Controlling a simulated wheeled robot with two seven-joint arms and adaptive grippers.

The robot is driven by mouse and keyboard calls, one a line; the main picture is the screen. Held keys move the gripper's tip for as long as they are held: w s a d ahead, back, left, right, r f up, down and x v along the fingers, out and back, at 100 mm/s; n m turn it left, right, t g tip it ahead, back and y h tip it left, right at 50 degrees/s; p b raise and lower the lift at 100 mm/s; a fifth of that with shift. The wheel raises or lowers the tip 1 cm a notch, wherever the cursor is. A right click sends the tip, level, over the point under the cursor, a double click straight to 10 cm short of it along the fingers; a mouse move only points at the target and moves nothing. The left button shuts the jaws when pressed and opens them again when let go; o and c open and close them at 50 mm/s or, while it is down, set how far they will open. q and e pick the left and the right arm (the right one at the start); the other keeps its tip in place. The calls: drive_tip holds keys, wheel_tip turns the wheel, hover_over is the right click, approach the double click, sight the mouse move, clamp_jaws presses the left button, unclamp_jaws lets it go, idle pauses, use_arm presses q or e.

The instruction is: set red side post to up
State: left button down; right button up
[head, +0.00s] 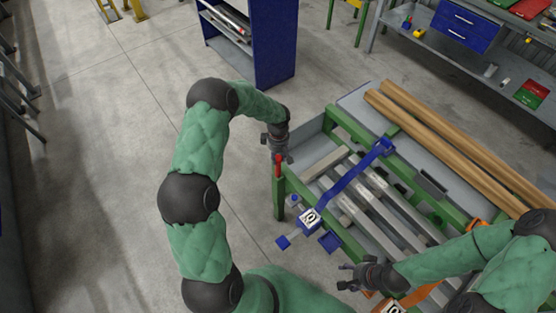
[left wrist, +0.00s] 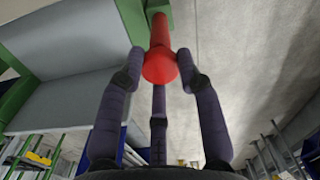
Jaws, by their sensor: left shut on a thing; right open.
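The red side post (head: 278,166) is at the left corner of the green-framed runout table (head: 329,121) in the head view. In the left wrist view the red post (left wrist: 160,62) points toward the camera, between the fingers. My left gripper (head: 277,155) is above the post and shut on its end; the fingers also show in the left wrist view (left wrist: 158,80). The fingers hide part of the post. My right gripper (head: 350,277) is open and empty near the front of the table, apart from the post.
A blue bar (head: 350,178) crosses the table, with a marked block (head: 310,218) at its near end. Grey beams (head: 375,200) and long brown tubes (head: 450,150) lie on the table. A blue cabinet (head: 275,45) stands behind.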

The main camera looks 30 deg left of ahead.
use_arm(q)
wheel_tip(320, 180, up, 15)
drive_tip(key=p, duration=0.5)
drive_tip(key=shift+d, duration=0.1)
drive_tip(key=c, duration=0.8)
unclamp_jaws()
drive_tip(key=shift+r, duration=0.1)
wheel_tip(320, 180, up, 12)
drive_tip(key=shift+f, duration=0.15)
